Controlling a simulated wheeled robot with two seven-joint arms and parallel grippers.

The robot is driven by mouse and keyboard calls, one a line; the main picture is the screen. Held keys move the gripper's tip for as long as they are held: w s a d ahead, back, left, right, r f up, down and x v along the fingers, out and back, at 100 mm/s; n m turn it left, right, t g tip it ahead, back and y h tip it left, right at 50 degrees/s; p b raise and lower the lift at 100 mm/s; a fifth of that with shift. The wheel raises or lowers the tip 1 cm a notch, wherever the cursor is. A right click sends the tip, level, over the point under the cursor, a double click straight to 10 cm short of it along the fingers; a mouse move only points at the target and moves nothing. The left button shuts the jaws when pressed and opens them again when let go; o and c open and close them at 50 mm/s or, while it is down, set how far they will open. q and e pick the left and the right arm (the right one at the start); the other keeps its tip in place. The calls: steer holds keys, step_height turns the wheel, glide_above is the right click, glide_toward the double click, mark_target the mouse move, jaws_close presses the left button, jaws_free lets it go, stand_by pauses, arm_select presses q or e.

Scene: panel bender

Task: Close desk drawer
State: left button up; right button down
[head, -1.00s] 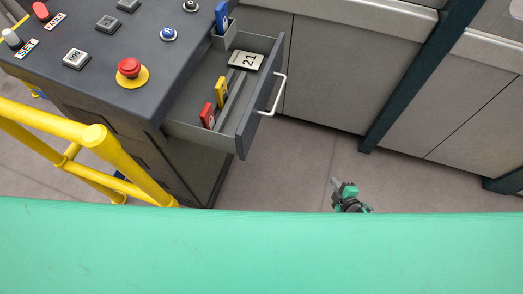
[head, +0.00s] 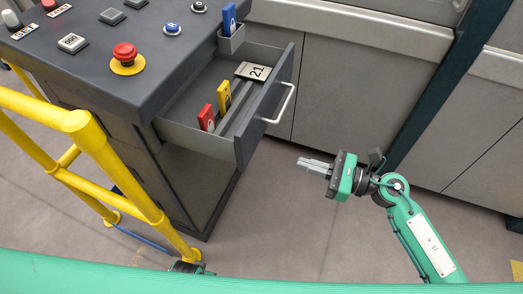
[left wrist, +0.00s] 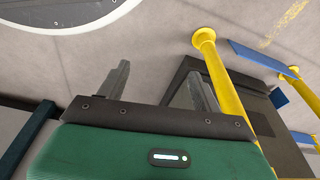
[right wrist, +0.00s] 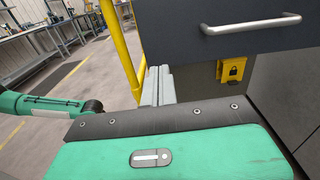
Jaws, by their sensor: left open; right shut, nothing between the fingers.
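The grey desk drawer (head: 243,143) stands pulled out from the right side of the dark control desk (head: 150,90). Its silver handle (head: 283,103) is on the outer front, which also shows in the right wrist view (right wrist: 175,28). Inside lie a red tag, a yellow tag and a plate marked 21. My right gripper (head: 303,163) is shut and empty, to the right of and apart from the drawer front, pointing left. In the right wrist view its fingers (right wrist: 157,85) are together below the handle. My left gripper (left wrist: 160,80) is open and empty, low near the yellow railing.
A yellow railing (head: 110,150) stands left, in front of the desk. A red emergency button (head: 125,55) and other buttons are on the desk top. A blue tag (head: 229,18) stands in a small holder behind the drawer. Grey cabinets (head: 350,70) line the back. The floor right of the drawer is clear.

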steer(key=p, duration=0.3)
glide_toward(249, 146)
steer(key=x, duration=0.5)
arm_select(q)
steer(key=s+a+f, duration=0.2)
steer(key=s+f, duration=0.3)
steer(key=f, duration=0.3)
arm_select(e)
steer(key=shift+x, duration=0.95)
steer(key=shift+w+f, duration=0.15)
steer(key=shift+f, duration=0.05)
steer(key=shift+w+a, duration=0.15)
steer(key=shift+a, duration=0.4)
steer(key=b+x, duration=0.1)
steer(key=x, duration=1.4)
steer(key=b+x, duration=0.1)
steer(key=x, duration=0.5)
steer(key=shift+a+f+b, duration=0.1)
steer(key=shift+a+b, duration=0.15)
steer(key=shift+b, duration=0.05)
steer(key=shift+x, duration=0.95)
arm_select(q)
steer(key=w+r, duration=0.5)
steer(key=r, duration=0.2)
steer(key=shift+w, duration=0.15)
arm_select(e)
steer(key=shift+r, duration=0.2)
